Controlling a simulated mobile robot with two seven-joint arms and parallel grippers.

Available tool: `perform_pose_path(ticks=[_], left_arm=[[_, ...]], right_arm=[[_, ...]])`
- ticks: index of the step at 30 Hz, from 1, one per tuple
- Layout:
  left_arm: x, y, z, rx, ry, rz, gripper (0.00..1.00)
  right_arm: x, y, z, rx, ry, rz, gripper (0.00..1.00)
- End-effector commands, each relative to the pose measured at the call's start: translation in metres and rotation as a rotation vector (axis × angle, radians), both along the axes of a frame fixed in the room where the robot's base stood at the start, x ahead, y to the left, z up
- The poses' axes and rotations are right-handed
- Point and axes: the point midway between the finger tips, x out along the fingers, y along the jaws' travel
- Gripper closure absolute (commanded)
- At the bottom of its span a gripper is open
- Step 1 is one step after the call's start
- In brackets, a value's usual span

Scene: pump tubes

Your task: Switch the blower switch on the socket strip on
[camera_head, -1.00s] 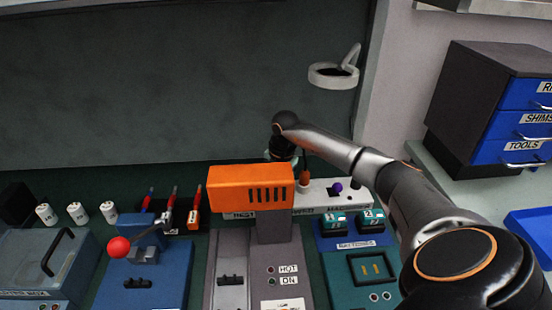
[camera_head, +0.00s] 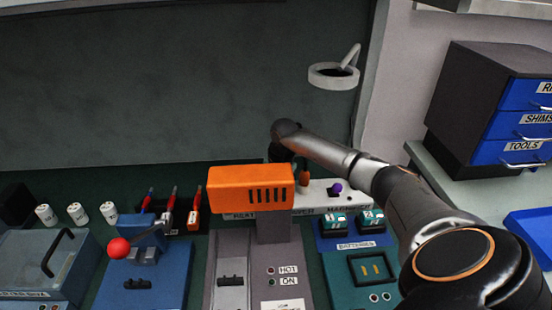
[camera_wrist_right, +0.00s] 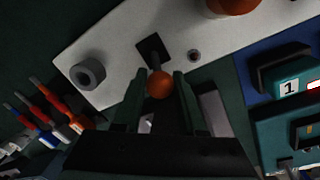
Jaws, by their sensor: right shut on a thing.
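The white socket strip (camera_head: 355,190) lies behind the orange machine head. It also fills the top of the right wrist view (camera_wrist_right: 115,50). On it, a toggle switch with an orange ball tip (camera_wrist_right: 160,85) rises from a black base (camera_wrist_right: 153,48). My right gripper (camera_wrist_right: 157,88) is shut on this orange-tipped switch, one finger on each side of the ball. The strip's labels do not show in the wrist view. In the head view the fingers are hidden behind the orange head. My left gripper is not in view.
The orange machine head (camera_head: 252,188) stands close in front of the strip. A purple-tipped switch (camera_head: 337,187) is to its right. Batteries (camera_head: 371,220) sit in a blue holder. A small indicator (camera_wrist_right: 194,56) is beside the switch.

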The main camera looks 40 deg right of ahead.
Motion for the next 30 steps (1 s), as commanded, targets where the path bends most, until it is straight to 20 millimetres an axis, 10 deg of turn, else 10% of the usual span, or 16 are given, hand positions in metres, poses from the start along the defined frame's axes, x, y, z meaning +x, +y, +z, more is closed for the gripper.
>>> perform_pose_path(ticks=[30], left_arm=[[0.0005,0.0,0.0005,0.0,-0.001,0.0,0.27]], right_arm=[[-0.0004,-0.0007,0.0003,-0.001,0.001,-0.001,1.0]])
